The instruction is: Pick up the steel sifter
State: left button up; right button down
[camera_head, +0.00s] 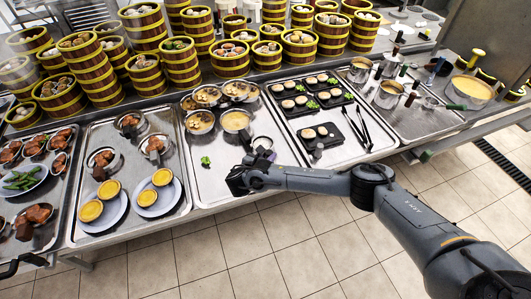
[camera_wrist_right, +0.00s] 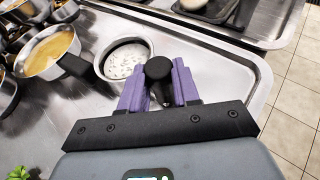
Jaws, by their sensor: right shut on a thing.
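The steel sifter (camera_wrist_right: 124,62) is a round steel pan with a pale perforated bottom and a short black handle (camera_wrist_right: 160,72). My right gripper (camera_wrist_right: 158,88) is shut on that handle, with one purple finger on each side of it. In the head view the sifter (camera_head: 262,142) is at the front right of a steel tray, just beyond my right gripper (camera_head: 263,156). I cannot tell whether it touches the tray. A dark piece at the lower left edge of the head view may be part of my left gripper; its fingers cannot be made out.
Several steel pots of yellowish food, one of them a pot (camera_head: 236,121), stand close behind the sifter. A green leafy piece (camera_head: 205,161) lies on the tray (camera_head: 215,180). Dark plates and tongs (camera_head: 357,127) lie on the tray to the right. Bamboo steamer towers (camera_head: 180,62) line the back.

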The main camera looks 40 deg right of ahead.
jog(key=shift+r, duration=0.75)
jog(key=s+d+r+p, duration=0.4)
jog(key=s+d+r, duration=0.1)
jog(key=s+r, duration=0.4)
jog(key=shift+s+r+p, duration=0.25)
jog(key=shift+s+p, duration=0.1)
jog(key=shift+s, duration=0.35)
jog(key=shift+d, duration=0.1)
jog(key=c, duration=1.5)
grip_release()
grip_shut()
